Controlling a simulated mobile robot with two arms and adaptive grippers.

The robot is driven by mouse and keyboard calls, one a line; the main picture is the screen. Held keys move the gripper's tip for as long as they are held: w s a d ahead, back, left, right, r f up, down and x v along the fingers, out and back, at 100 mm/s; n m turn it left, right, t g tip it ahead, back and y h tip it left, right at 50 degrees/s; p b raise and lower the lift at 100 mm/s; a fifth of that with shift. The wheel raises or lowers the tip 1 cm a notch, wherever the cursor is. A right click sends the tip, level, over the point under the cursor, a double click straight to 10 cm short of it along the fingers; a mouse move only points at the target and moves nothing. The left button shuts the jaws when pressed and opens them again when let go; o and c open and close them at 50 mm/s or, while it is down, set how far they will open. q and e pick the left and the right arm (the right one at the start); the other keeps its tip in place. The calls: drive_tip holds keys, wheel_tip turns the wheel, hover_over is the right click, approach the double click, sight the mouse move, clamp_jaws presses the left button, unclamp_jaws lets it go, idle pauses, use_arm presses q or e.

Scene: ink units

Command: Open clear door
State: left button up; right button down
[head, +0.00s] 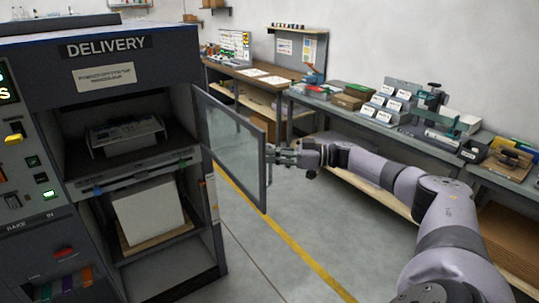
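The clear door (231,145) has a dark frame and a see-through pane. It stands swung open, hinged at the right side of the grey delivery cabinet's (125,72) upper opening. My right gripper (273,155) is at the door's free edge, near the middle of its height. The fingers are small and partly hidden by the frame, so I cannot tell whether they are shut on it. My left gripper is not in view.
Inside the cabinet are a printed tray (125,135) and a pale box (150,212) below it. A control panel (22,160) is at the left. Benches (385,130) with supplies stand behind my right arm. The floor (280,250) before the door is clear.

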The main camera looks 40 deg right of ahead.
drive_tip(key=c, duration=1.7)
unclamp_jaws()
drive_tip(key=shift+w+r, duration=0.1)
drive_tip(key=shift+r, duration=0.1)
drive_tip(key=shift+s+d, duration=0.25)
drive_tip(key=shift+s, duration=0.1)
drive_tip(key=v, duration=1.1)
drive_tip(key=shift+s+d, duration=0.1)
drive_tip(key=shift+s, duration=0.05)
drive_tip(key=shift+f, duration=0.1)
